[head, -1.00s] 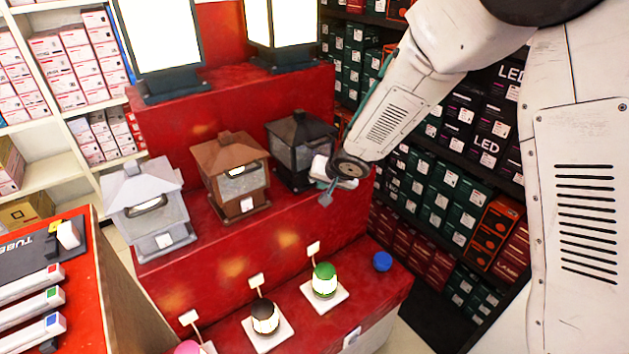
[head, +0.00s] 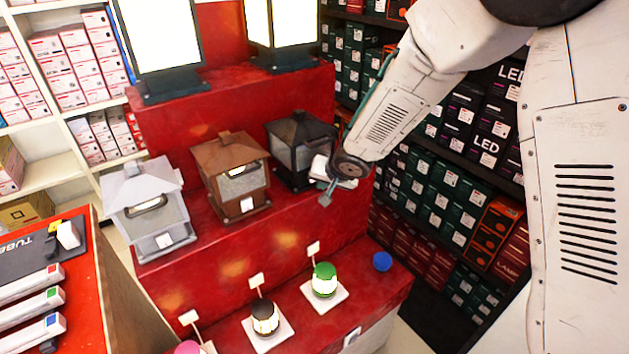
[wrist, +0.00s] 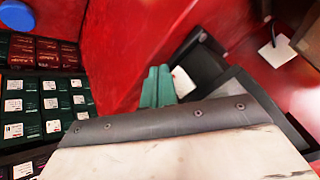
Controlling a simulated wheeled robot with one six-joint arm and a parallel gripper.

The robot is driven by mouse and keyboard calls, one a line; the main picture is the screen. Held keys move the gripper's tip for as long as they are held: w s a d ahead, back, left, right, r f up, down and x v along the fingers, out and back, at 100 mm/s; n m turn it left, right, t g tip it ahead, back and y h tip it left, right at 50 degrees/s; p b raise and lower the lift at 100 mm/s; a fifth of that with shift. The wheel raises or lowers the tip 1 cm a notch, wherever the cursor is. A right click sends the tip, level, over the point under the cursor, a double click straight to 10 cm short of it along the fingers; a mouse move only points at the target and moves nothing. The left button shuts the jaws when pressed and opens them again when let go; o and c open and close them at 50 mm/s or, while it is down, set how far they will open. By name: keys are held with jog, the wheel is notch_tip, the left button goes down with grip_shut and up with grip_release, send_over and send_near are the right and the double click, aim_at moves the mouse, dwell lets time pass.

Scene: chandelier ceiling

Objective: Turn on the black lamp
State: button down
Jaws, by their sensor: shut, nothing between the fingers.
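The black lamp (head: 298,152) is a dark house-shaped lantern on the right end of the middle red step in the head view. Its panes look unlit. My gripper (head: 326,199) is just in front of its right front side, with the fingers closed, and my wrist hides part of the lamp. In the wrist view, the greenish closed fingers of my gripper (wrist: 157,86) are beside a small white square (wrist: 183,82) on a dark body that looks like the lamp (wrist: 240,95). I cannot tell whether they touch. Nothing is held.
A brown lantern (head: 232,178) and a grey lantern (head: 150,208) stand left of the black lamp. Small round lamps, one green-topped (head: 324,279) and one black (head: 264,317), stand on the lower step. Shelves of boxes (head: 440,200) are close on the right.

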jog(key=shift+w+a, duration=0.25)
jog(key=shift+w, duration=0.1)
jog(key=shift+w+a, duration=0.15)
jog(key=shift+w, duration=0.1)
dwell(0.7)
dwell(0.3)
jog(key=shift+s+d, duration=0.4)
jog(key=shift+s, duration=0.2)
jog(key=shift+s, duration=0.1)
jog(key=s+d, duration=0.2)
jog(key=s, duration=0.2)
jog(key=shift+d+r, duration=0.35)
jog(key=shift+d, duration=0.05)
